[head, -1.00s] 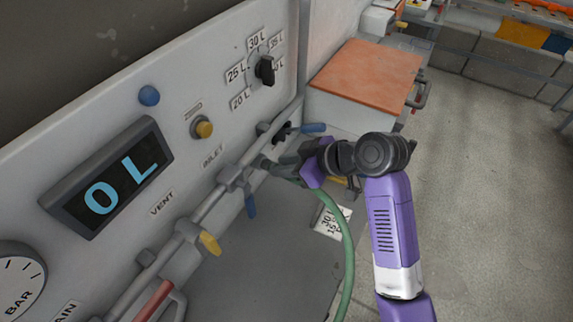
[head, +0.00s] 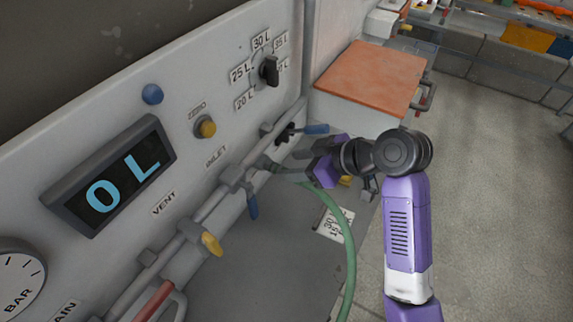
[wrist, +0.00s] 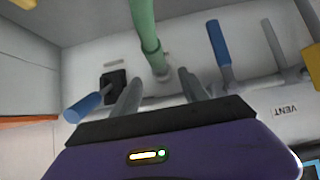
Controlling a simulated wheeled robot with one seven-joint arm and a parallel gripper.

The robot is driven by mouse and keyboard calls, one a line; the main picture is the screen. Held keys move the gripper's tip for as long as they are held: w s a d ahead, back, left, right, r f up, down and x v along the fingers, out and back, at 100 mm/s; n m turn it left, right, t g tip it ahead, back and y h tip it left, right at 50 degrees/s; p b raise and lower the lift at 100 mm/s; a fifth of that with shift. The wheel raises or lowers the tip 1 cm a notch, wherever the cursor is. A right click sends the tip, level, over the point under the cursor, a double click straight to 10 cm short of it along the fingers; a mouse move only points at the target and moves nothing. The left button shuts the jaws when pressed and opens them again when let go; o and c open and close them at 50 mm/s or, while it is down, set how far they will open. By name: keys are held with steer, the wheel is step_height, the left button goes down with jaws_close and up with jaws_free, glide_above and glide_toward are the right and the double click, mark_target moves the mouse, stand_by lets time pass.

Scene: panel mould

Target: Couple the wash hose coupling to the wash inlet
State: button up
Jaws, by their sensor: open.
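The green hose (head: 345,250) rises from below to the pipework on the panel. Its darker green coupling end (head: 269,165) sits at the pipe by the INLET label (head: 216,157). In the wrist view the hose (wrist: 143,25) ends in its coupling (wrist: 154,60), against a pale fitting (wrist: 163,77) taken to be the wash inlet. They look in line and touching; whether they are locked cannot be told. My gripper (head: 293,165) is open and just off the coupling. Its fingers (wrist: 160,80) stand apart on both sides of the hose end in the wrist view, with nothing between them held.
A blue lever (head: 252,206) hangs left of the coupling. A blue-handled valve (head: 315,128) is close above my gripper. A yellow lever (head: 211,243) is lower left. An orange-topped cabinet (head: 368,77) stands behind. The floor at right is clear.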

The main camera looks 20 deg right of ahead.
steer(key=shift+v, duration=2.2)
